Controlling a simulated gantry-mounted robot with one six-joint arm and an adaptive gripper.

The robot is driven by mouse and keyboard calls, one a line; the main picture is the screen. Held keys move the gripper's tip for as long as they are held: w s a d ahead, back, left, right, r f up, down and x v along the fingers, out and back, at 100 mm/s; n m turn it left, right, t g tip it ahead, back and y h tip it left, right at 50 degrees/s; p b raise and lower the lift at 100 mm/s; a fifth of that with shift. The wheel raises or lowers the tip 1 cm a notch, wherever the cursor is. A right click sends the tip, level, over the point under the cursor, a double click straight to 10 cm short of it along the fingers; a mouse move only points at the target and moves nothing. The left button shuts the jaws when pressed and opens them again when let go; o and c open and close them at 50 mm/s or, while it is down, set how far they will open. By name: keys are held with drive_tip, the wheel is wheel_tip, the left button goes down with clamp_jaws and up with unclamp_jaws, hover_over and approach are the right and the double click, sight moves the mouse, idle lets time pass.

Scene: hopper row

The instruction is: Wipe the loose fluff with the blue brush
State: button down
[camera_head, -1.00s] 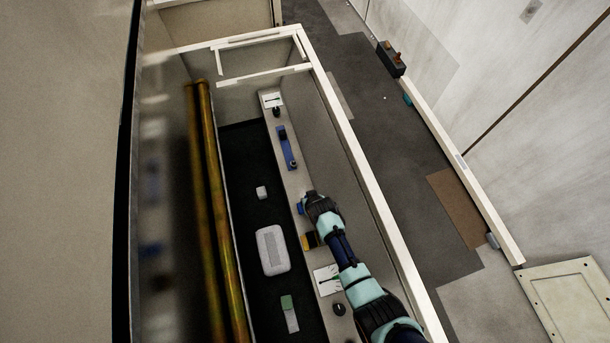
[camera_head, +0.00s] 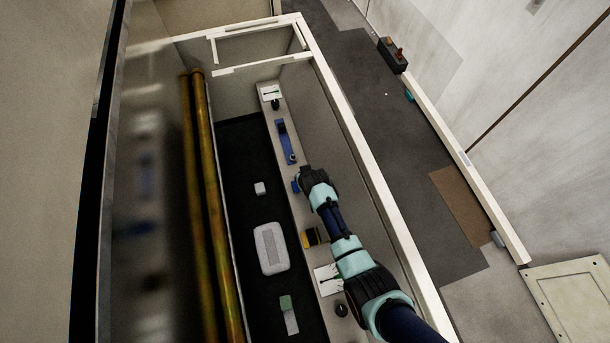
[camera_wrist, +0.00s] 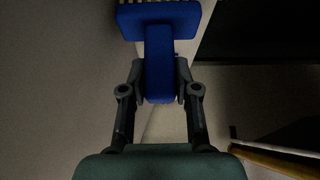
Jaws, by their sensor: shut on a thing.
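My gripper (camera_wrist: 159,82) is shut on the handle of the blue brush (camera_wrist: 158,22). In the wrist view the handle runs up from between the fingers to a wide blue head, with pale bristles at the top edge. In the head view my gripper (camera_head: 303,178) is over the pale ledge on the right inside the trough, and a bit of the blue brush (camera_head: 295,186) shows at its left. I cannot make out any loose fluff; my gripper and arm hide part of the ledge.
The ledge also bears a long blue tool (camera_head: 286,142), a yellow-and-black block (camera_head: 311,237) and a white card (camera_head: 326,280). A grey-white box (camera_head: 271,248) and a small white block (camera_head: 260,188) lie on the dark floor. The trough's white rim (camera_head: 352,150) runs beside my arm.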

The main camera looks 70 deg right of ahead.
drive_tip(key=shift+w+d+f+b, duration=0.25)
drive_tip(key=shift+w+d+b, duration=0.05)
drive_tip(key=shift+w+d, duration=0.1)
drive_tip(key=shift+d+r, duration=0.1)
drive_tip(key=shift+r, duration=0.05)
drive_tip(key=shift+r, duration=0.1)
drive_tip(key=shift+w+d+f+b, duration=0.15)
drive_tip(key=shift+d+f+b, duration=0.05)
drive_tip(key=shift+f+b, duration=0.15)
drive_tip(key=shift+w+d+b, duration=0.3)
drive_tip(key=shift+d+b, duration=0.1)
drive_tip(key=shift+r, duration=0.15)
drive_tip(key=shift+d+r+p, duration=0.1)
drive_tip(key=shift+r+p, duration=0.05)
drive_tip(key=shift+p, duration=0.15)
